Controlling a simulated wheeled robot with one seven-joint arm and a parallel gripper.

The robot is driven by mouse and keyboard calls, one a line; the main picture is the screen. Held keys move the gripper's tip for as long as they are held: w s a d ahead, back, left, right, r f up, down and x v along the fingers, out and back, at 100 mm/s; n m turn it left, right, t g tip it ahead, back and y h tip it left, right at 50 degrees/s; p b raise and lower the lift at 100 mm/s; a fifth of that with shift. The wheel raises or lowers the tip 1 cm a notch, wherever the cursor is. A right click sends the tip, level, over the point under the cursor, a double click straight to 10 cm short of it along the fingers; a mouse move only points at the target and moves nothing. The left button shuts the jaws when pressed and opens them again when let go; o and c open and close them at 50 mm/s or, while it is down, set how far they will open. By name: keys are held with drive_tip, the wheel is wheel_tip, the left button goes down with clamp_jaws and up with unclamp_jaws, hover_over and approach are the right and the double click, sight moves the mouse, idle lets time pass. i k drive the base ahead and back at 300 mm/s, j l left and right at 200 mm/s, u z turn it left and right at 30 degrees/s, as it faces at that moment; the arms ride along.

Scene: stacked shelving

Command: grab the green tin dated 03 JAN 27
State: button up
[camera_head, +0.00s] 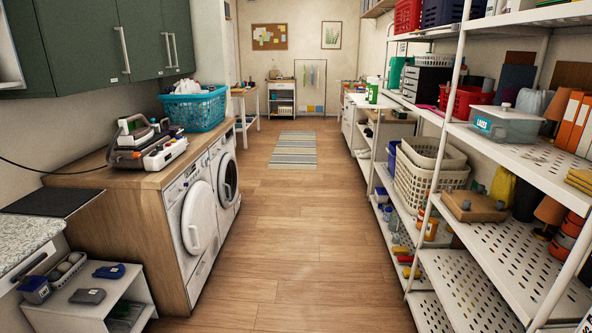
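A small green and white container (372,90) stands upright on the white top at the far end of the right-hand shelving. It may be a tin, but it is too small and far away for any date to be read. A larger plain green object (396,72) is partly seen just to its right, behind a shelf post. I see no other clear green tin. My gripper is not in view.
The wooden floor (300,240) is clear down the middle, with a striped mat (294,148) farther on. White perforated shelving (462,285) lines the right; washing machines (198,212) and a low white shelf (75,310) line the left. A red basket (464,101) and beige baskets (425,185) sit on the shelving.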

sight(368, 88)
drive_tip(key=i, duration=3.55)
drive_tip(key=i+z, duration=0.4)
drive_tip(key=i+j+z, duration=0.2)
drive_tip(key=z, duration=0.15)
drive_tip(key=i+j, duration=0.55)
drive_tip(key=i+j+z, duration=0.1)
drive_tip(key=i+j, duration=0.4)
drive_tip(key=j, duration=0.25)
